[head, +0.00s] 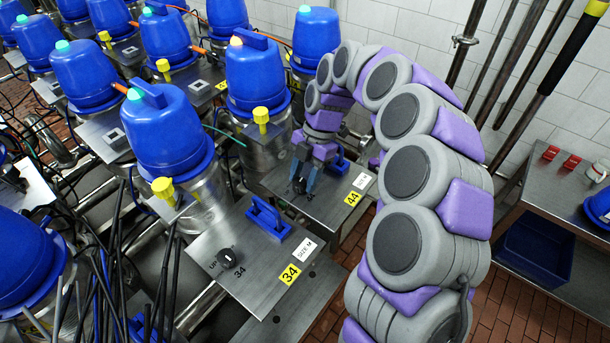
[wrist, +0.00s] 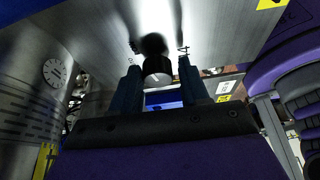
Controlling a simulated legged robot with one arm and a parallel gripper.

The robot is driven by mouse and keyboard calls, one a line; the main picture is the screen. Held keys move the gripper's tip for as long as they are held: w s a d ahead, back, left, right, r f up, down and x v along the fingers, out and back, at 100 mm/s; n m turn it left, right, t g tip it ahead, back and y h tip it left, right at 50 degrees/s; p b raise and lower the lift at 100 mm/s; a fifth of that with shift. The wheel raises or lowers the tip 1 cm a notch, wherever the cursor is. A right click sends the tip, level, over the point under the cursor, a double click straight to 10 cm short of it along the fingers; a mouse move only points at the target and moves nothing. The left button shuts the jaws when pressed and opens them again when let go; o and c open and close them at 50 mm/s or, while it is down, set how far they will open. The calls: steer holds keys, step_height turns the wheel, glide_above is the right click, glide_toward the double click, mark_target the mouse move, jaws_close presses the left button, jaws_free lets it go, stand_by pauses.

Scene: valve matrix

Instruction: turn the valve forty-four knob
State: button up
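The valve forty-four panel is a flat metal plate with a yellow "44" tag (head: 352,198) at its front corner. Its round black knob (wrist: 157,72) has a pale pointer line and sits between my two fingers in the wrist view. My gripper (head: 301,184) points down at this plate in the head view, and its fingers hide most of the knob. In the wrist view my gripper (wrist: 158,72) has one finger on each side of the knob, with a narrow gap at the right finger. Contact at the left finger is hard to tell.
The valve thirty-four plate (head: 215,245) with its own black knob (head: 228,258) and blue handle (head: 267,217) lies nearer. A blue handle (head: 340,162) stands on the forty-four plate beside my gripper. Blue-capped valves (head: 255,75) crowd the left. A metal bench (head: 550,210) is at right.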

steer(key=shift+s+a+f, duration=0.1)
steer(key=shift+s+a, duration=0.05)
steer(key=shift+a, duration=0.35)
steer(key=shift+c, duration=2.2)
steer(key=shift+d, duration=0.1)
